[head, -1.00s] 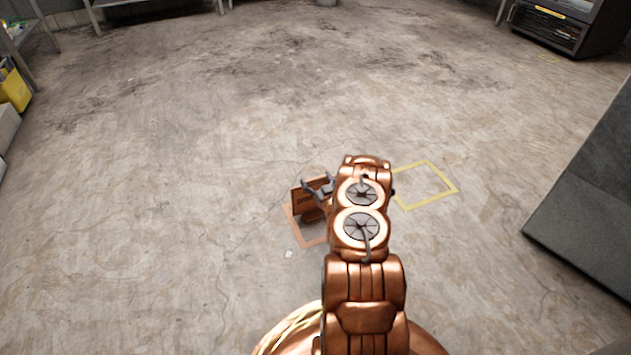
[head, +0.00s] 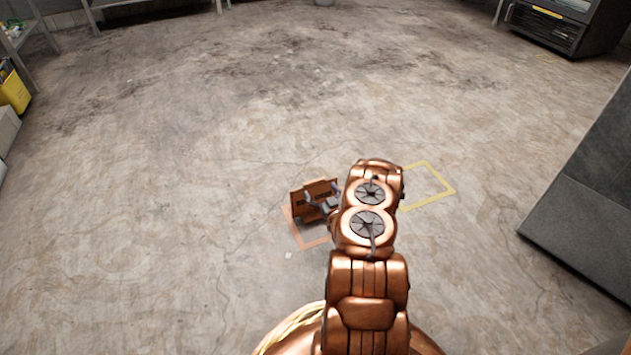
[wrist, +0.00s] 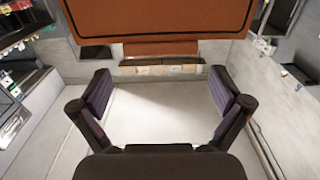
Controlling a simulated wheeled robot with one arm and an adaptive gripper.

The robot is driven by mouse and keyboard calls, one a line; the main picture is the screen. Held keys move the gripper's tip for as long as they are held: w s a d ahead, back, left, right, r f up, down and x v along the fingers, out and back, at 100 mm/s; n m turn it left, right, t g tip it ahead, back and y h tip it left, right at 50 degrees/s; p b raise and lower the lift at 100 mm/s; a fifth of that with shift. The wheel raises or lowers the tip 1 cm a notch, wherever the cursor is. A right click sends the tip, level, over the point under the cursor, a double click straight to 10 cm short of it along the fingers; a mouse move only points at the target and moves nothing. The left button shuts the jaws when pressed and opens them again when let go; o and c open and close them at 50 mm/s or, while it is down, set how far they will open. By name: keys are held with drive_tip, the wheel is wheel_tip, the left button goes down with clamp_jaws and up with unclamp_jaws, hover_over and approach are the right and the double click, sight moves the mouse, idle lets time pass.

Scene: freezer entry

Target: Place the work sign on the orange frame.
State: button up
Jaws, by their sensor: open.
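The work sign (head: 312,200) is an orange-brown board with dark lettering. In the head view it stands upright at the orange frame (head: 316,243) marked on the floor, towards its far side. The arm hides part of the frame, so I cannot tell whether the sign's whole base is inside it. My gripper (head: 316,200) is just in front of the sign. In the wrist view my gripper (wrist: 160,90) has its fingers wide apart with nothing between them. The sign's orange panel (wrist: 160,15) with a dark border fills the top there, beyond the fingertips.
A yellow frame (head: 446,190) lies empty on the floor to the right. A grey block (head: 585,190) stands at the right edge. A dark cabinet (head: 560,30) and shelving (head: 150,4) stand at the back.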

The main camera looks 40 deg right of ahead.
drive_tip(key=p+v, duration=0.2)
drive_tip(key=v, duration=0.4)
drive_tip(key=w+a+r+n+g+y, duration=0.3)
drive_tip(key=w+a+r+g+y, duration=0.15)
drive_tip(key=w+r, duration=0.4)
drive_tip(key=s+a+r+n+g, duration=0.1)
drive_tip(key=s+a+r+g, duration=0.1)
drive_tip(key=a+r+g, duration=0.65)
drive_tip(key=s+a+r+g, duration=0.2)
drive_tip(key=s+a+r, duration=0.5)
drive_tip(key=s, duration=0.5)
drive_tip(key=s+a+r+g+y, duration=0.1)
drive_tip(key=s+a+r+g, duration=0.2)
drive_tip(key=s+a+r, duration=0.4)
drive_tip(key=s+a+r+g, duration=0.2)
drive_tip(key=s+a+r, duration=0.5)
drive_tip(key=s, duration=1.2)
drive_tip(key=a, duration=0.4)
drive_tip(key=shift+s+a+r, duration=0.25)
drive_tip(key=shift+a+r, duration=0.05)
drive_tip(key=shift+a, duration=0.1)
